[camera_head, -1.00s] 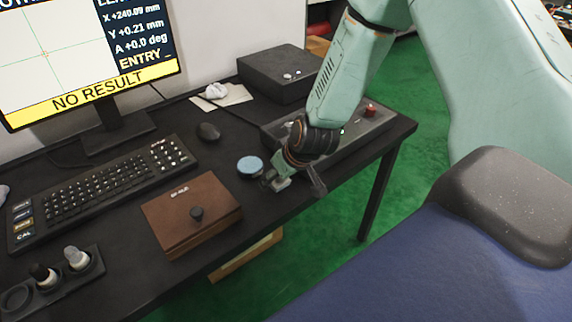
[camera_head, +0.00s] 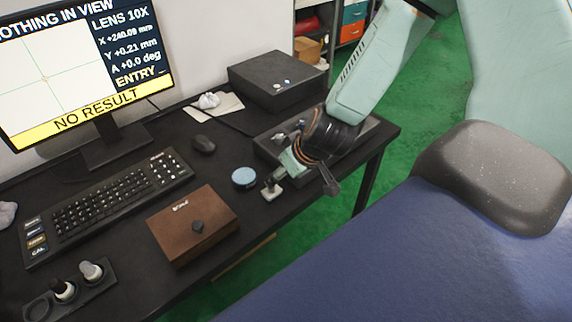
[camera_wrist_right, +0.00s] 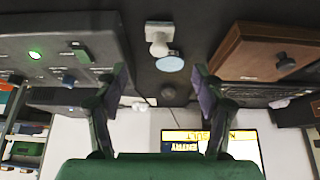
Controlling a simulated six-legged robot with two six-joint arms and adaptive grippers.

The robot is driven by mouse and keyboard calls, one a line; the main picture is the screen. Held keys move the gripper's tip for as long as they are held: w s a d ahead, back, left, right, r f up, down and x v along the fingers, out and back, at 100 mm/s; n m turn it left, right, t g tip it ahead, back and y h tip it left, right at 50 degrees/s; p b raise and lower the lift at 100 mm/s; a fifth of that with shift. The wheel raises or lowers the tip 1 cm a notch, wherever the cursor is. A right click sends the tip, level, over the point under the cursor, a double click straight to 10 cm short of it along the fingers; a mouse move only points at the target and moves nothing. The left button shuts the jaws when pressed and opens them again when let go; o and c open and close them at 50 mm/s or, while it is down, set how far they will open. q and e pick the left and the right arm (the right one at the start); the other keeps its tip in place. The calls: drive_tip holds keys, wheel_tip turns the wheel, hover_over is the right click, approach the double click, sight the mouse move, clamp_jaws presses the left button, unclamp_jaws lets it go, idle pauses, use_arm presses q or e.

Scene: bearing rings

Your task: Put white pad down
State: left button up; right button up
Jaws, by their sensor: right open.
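A small whitish piece with a flat square base and a short upright part, which I take for the white pad (camera_head: 271,191), stands on the black desk. In the right wrist view it (camera_wrist_right: 158,36) lies beyond the fingertips, apart from them. A light blue round disc (camera_head: 244,178) lies beside it, also in the wrist view (camera_wrist_right: 170,64). My right gripper (camera_head: 308,172) is just right of the white piece, low over the desk. Its two fingers (camera_wrist_right: 157,88) are wide apart with nothing between them. My left gripper is not in view.
A brown wooden box (camera_head: 194,224) stands near the desk's front edge. A grey control panel (camera_head: 360,142) lies behind my right gripper. A black box (camera_head: 277,80), mouse (camera_head: 204,144), keyboard (camera_head: 110,205) and bottle tray (camera_head: 72,290) occupy the desk.

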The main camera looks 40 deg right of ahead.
drive_tip(key=s+a+f+g, duration=0.2)
drive_tip(key=s+f, duration=0.2)
drive_tip(key=s, duration=0.4)
drive_tip(key=s+a+f+m+g, duration=0.1)
drive_tip(key=s+a+f+g, duration=0.1)
drive_tip(key=s, duration=0.7)
drive_tip(key=s+a+f+g, duration=0.2)
drive_tip(key=s+a+f, duration=0.2)
drive_tip(key=s+f, duration=0.3)
drive_tip(key=shift+s+a, duration=0.25)
drive_tip(key=shift+s, duration=0.75)
wheel_tip(320, 180, down, 4)
drive_tip(key=b, duration=0.3)
drive_tip(key=shift+w+r, duration=0.1)
drive_tip(key=shift+r, duration=0.15)
